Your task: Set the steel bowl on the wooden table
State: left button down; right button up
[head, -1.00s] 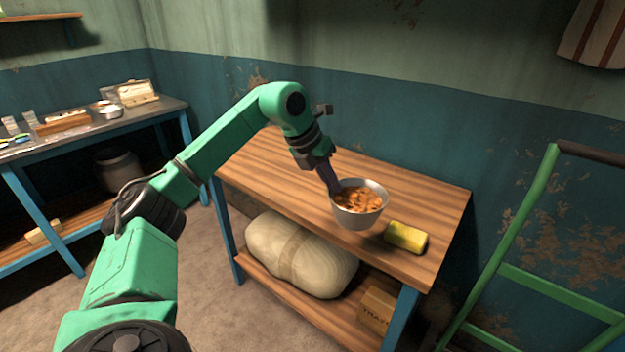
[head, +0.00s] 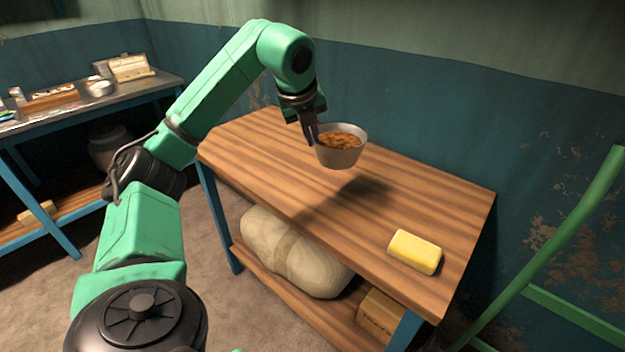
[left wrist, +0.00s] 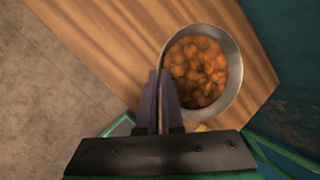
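The steel bowl (head: 338,157) is filled with orange-brown pieces. It hangs level or nearly so above the wooden table (head: 262,150), with its shadow on the boards below and apart from it. My left gripper (head: 313,134) is shut on the near left side of the bowl's rim. In the left wrist view the gripper's fingers (left wrist: 160,88) pinch the rim of the bowl (left wrist: 236,72), and the wooden table (left wrist: 110,32) lies beneath. My right gripper is not in view.
A yellow block (head: 414,252) lies near the table's right end. The table's middle is clear. A wrapped bundle (head: 290,252) and a cardboard box (head: 378,315) sit on the lower shelf. A green metal frame (head: 570,235) stands at the right. Another cluttered table (head: 150,85) stands at the left.

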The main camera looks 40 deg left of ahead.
pick_arm(q)
jog(key=f, duration=0.7)
jog(key=f+b, duration=0.1)
jog(key=f, duration=0.3)
jog(key=shift+w+a+f, duration=0.1)
jog(key=shift+w+f, duration=0.15)
jog(key=shift+w, duration=0.05)
jog(key=shift+f, duration=0.15)
jog(key=c, duration=1.1)
grip_release()
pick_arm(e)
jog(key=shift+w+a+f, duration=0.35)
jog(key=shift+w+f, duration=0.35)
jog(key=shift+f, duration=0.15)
pick_arm(q)
jog(key=v, duration=1.2)
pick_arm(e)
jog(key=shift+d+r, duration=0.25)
